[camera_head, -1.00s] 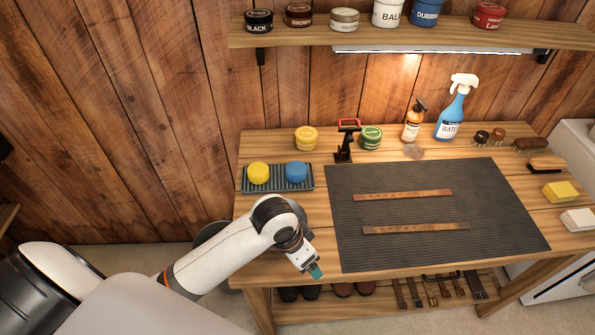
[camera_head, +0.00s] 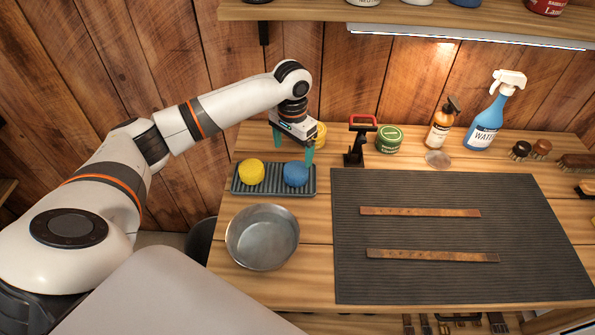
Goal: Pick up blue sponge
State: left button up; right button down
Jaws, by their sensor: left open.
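The blue sponge (camera_head: 296,174) is a round blue piece at the right end of a ridged grey tray (camera_head: 274,191). A round yellow sponge (camera_head: 251,172) sits on the same tray to its left. My left gripper (camera_head: 293,148) is open with teal fingers pointing down. Its fingertips show just above and behind the tray in the picture, one near the gap between the sponges, the other by the blue sponge's upper right. I cannot tell whether a finger touches the sponge. My right gripper is out of view.
A metal bowl (camera_head: 262,237) stands in front of the tray. A yellow tin (camera_head: 320,135) is partly hidden behind the gripper. A black stand with a red top (camera_head: 359,140) and a green tin (camera_head: 390,138) are to the right. A dark mat (camera_head: 430,235) holds two leather straps.

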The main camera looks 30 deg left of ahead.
aim_at(296, 168)
pick_arm(q)
jog(key=f, duration=0.2)
jog(key=f+p, duration=0.1)
jog(key=f, duration=0.4)
jog(key=shift+w+d+p, duration=0.15)
jog(key=shift+d+p, duration=0.15)
jog(key=shift+d, duration=0.1)
jog(key=shift+f, duration=0.55)
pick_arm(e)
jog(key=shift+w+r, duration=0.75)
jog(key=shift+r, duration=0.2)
